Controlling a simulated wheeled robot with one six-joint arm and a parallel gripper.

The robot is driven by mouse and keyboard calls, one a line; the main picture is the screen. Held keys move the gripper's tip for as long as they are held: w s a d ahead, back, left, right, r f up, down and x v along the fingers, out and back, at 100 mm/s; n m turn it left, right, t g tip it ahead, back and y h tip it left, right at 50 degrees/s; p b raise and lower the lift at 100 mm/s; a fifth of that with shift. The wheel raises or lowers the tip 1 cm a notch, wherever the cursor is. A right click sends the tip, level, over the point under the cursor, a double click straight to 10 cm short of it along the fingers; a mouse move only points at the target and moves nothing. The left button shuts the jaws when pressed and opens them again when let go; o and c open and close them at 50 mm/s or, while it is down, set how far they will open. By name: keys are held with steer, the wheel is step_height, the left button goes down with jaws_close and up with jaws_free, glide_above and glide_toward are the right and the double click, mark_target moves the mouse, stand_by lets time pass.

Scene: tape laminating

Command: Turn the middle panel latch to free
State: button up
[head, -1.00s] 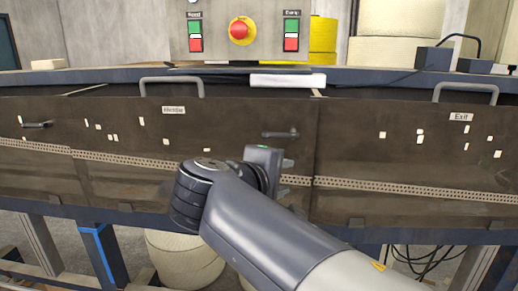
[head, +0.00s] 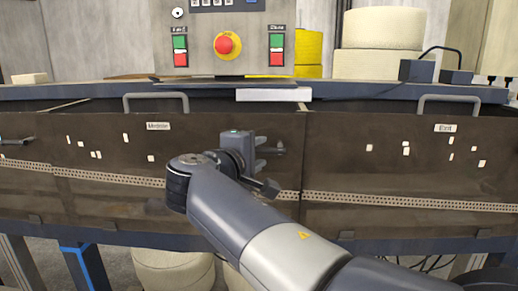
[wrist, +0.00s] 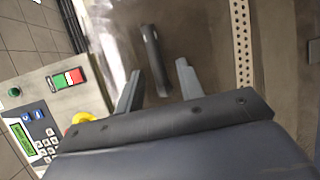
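The middle panel (head: 100,185) is a dark brown board with a "Middle" label and a hoop handle on top. Its latch (head: 279,151) is a small dark lever near the panel's right edge, lying about level in the head view. My gripper (head: 262,152) is in front of the latch and hides its left part. In the wrist view the latch (wrist: 151,55) shows as a dark bar lying between the two spread fingers of my gripper (wrist: 159,70). The fingers look apart from it, with a gap on both sides; the depth left to it is unclear.
The exit panel (head: 400,180) adjoins on the right, and another latch (head: 15,141) shows at the far left. Above stands a control box (head: 205,40) with a red stop button and green and red buttons. Perforated strips (head: 400,202) run along the panels.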

steer(key=shift+w+d, duration=0.25)
steer(key=shift+w, duration=0.2)
steer(key=shift+c, duration=0.2)
jaws_close()
